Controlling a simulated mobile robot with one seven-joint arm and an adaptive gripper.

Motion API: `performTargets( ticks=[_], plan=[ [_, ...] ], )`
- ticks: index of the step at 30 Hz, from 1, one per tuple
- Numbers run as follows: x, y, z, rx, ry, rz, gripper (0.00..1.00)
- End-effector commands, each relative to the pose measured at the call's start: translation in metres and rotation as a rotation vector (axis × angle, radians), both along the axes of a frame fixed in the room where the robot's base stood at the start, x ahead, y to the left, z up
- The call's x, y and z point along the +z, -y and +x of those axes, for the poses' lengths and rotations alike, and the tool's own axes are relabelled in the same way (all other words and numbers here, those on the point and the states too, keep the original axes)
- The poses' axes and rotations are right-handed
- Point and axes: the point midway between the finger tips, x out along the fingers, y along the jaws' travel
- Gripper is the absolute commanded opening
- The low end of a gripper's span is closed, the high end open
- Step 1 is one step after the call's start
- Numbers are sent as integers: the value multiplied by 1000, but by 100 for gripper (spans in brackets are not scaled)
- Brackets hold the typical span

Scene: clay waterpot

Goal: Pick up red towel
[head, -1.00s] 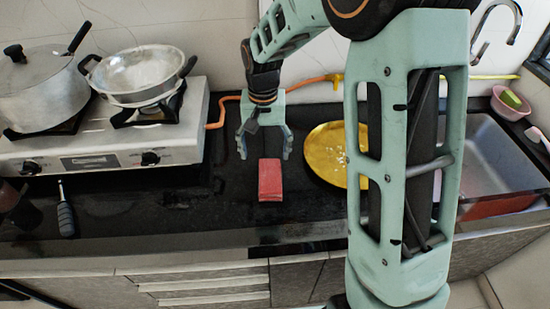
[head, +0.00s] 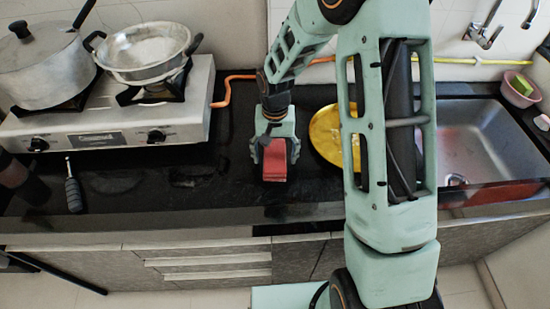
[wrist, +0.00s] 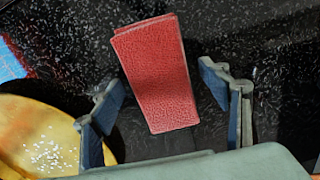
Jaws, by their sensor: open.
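The red towel (head: 275,161) is a folded block lying on the dark countertop, in the middle of the head view. My gripper (head: 275,152) is right above and behind it, pointing down, with a finger on each side. In the wrist view the towel (wrist: 155,75) lies slightly tilted, its near end between the two open fingers of the gripper (wrist: 165,115). Dark gaps show between the towel and both fingers there. Whether the fingertips are at the towel's height is hard to tell.
A yellow plate (head: 327,136) with white bits stands close on the right, also at left in the wrist view (wrist: 30,135). A gas stove (head: 110,135) with pots is at left. A dark-handled tool (head: 73,190) lies on the counter. A sink (head: 480,135) is at right.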

Motion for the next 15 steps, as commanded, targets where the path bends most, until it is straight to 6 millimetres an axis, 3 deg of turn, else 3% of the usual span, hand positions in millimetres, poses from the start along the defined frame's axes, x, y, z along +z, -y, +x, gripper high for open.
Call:
performTargets(
  ticks=[7, 15],
  plan=[
    [-1, 0, 0, 0, 1, 0, 68],
    [-1, 0, 0, 0, 1, 0, 39]
  ],
)
